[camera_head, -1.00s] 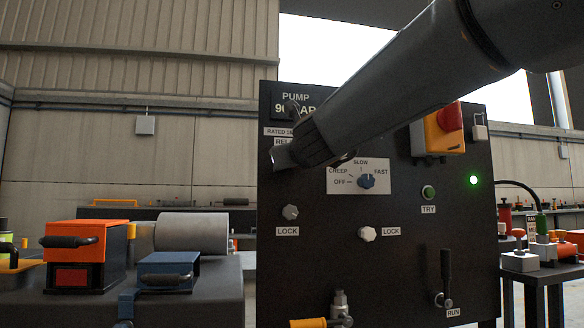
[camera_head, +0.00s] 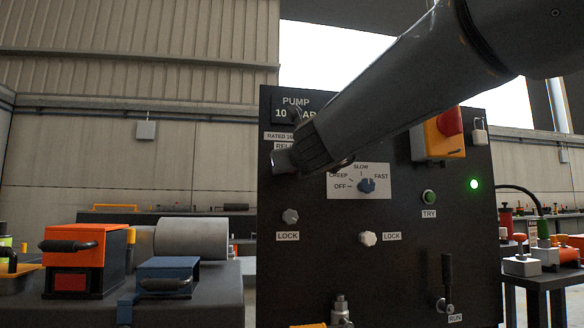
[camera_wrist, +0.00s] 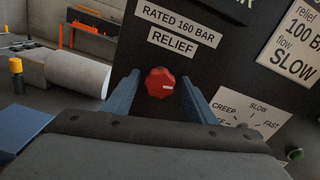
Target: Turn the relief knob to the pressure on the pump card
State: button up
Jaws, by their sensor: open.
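The red relief knob (camera_wrist: 160,82) is on the dark pump panel under the RELIEF label (camera_wrist: 172,46), with a short white mark on its face. My gripper (camera_wrist: 160,79) is open, one blue-grey finger on each side of the knob. Contact cannot be told. In the head view my gripper (camera_head: 285,160) covers the knob. The pump card (camera_wrist: 295,42) reads relief 100 BAR, flow SLOW. The pump display (camera_head: 282,113) shows a number starting with 10; my arm hides its end.
Below are a flow selector (camera_head: 366,186), two LOCK knobs (camera_head: 290,216) (camera_head: 368,239), a green TRY button (camera_head: 428,197) and a RUN lever (camera_head: 446,280). An orange box (camera_head: 88,240) stands left.

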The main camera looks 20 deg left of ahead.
jog(key=v, duration=0.7)
jog(key=shift+s+d, duration=0.2)
jog(key=shift+s, duration=0.15)
